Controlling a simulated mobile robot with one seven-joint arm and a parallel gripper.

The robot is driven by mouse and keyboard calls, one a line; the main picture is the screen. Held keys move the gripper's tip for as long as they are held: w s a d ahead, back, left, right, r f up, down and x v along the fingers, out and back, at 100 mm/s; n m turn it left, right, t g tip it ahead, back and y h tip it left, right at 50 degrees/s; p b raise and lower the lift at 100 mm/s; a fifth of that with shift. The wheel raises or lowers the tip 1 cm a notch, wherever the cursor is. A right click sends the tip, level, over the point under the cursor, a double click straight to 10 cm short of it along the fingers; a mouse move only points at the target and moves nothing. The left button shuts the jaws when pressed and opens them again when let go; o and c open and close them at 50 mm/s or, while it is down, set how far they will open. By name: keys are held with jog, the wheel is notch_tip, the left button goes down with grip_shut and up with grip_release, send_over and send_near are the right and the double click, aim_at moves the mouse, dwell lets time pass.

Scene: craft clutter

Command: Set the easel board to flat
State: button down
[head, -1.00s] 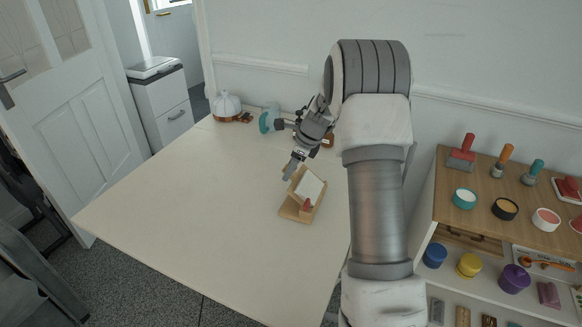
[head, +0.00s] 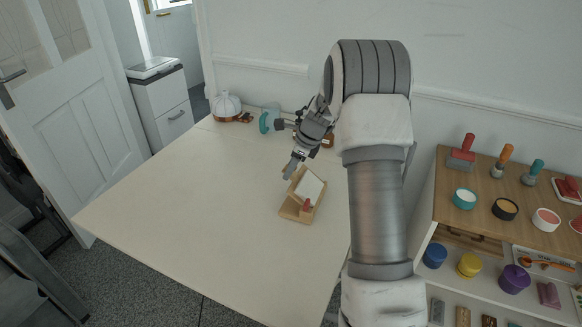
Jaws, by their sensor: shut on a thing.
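The small wooden easel (head: 290,211) stands on the table near its right edge. Its board (head: 310,186), with a white face in a wooden frame, is tilted up from the base. A small red part (head: 307,205) shows at the board's lower edge. My gripper (head: 289,172) reaches down from behind and is shut at the board's upper left edge. The exact grip on the edge is too small to make out. My arm covers the table to the right of the easel.
The cream table (head: 180,220) is clear to the left and front. At the back stand a white lidded pot (head: 227,104) and a teal curved object (head: 264,122). A shelf unit (head: 440,190) with stamps, paint pots and jars stands at the right.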

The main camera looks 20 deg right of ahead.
aim_at(284, 169)
jog(key=shift+w+a+p, duration=0.1)
jog(key=shift+p, duration=0.55)
jog(key=p, duration=0.1)
jog(key=g+h+p, duration=0.1)
jog(key=shift+w+a+f+p, duration=0.25)
jog(key=shift+a+f+p, duration=0.05)
jog(key=shift+p, duration=0.1)
jog(key=f+p, duration=0.1)
jog(key=f+g+h+p, duration=0.1)
jog(key=p, duration=0.1)
jog(key=shift+w+a+h, duration=0.3)
jog(key=shift+w+a, duration=0.1)
jog(key=shift+w+a+f+g+h+p, duration=0.2)
jog(key=shift+f+g+h, duration=0.2)
jog(key=shift+f, duration=0.15)
jog(key=shift+w+a+f+g+h+p, duration=0.15)
jog(key=shift+f+g+h, duration=0.15)
jog(key=shift+f+g, duration=0.15)
jog(key=shift+w+a+f+g+h+b, duration=0.1)
jog(key=shift+f+g+h+b, duration=0.25)
jog(key=shift+f, duration=0.25)
jog(key=shift+w+a+f+g+h+b, duration=0.1)
jog(key=shift+f+g+h+b, duration=0.2)
jog(key=shift+f+h, duration=0.25)
jog(key=shift+s+f, duration=0.1)
jog(key=shift+f, duration=0.05)
jog(key=shift+c, duration=1.7)
grip_release()
